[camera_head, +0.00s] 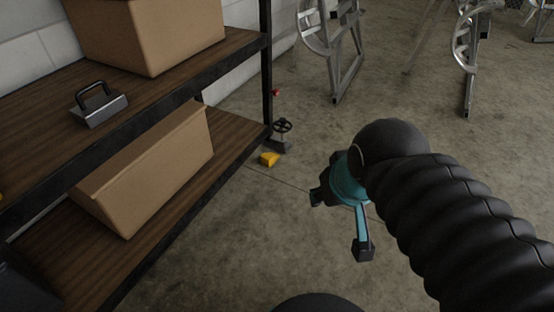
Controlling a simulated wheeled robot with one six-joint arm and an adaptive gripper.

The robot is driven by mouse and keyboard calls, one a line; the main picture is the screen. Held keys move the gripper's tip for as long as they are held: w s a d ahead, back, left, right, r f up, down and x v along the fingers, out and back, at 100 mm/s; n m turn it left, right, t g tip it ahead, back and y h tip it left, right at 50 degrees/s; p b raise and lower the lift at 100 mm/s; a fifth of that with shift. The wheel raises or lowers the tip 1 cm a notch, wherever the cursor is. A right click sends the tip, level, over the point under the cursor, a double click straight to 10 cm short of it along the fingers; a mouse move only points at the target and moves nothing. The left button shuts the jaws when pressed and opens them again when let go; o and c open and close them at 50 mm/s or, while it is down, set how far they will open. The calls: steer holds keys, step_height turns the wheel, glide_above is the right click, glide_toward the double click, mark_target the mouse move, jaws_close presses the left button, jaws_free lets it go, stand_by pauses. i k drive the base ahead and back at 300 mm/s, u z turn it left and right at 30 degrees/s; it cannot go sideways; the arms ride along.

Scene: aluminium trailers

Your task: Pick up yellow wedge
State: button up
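The yellow wedge (269,159) lies on the concrete floor, near the far right end of the shelf unit. It is small in the head view and looks clear on its near side. My gripper (340,222) is right of the wedge and nearer to me, well apart from it. Its dark-tipped fingers are spread, with nothing between them. My dark, ribbed arm reaches in from the lower right and hides part of the gripper.
A shelf unit (186,92) with cardboard boxes (150,35) fills the left side. A dark stand with a handwheel (281,136) is right behind the wedge. Aluminium frames (345,75) stand at the back. The floor between gripper and wedge is clear.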

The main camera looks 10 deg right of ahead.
mark_target(268, 159)
steer(key=z, duration=0.95)
steer(key=i, duration=2.15)
steer(key=u, duration=3.1)
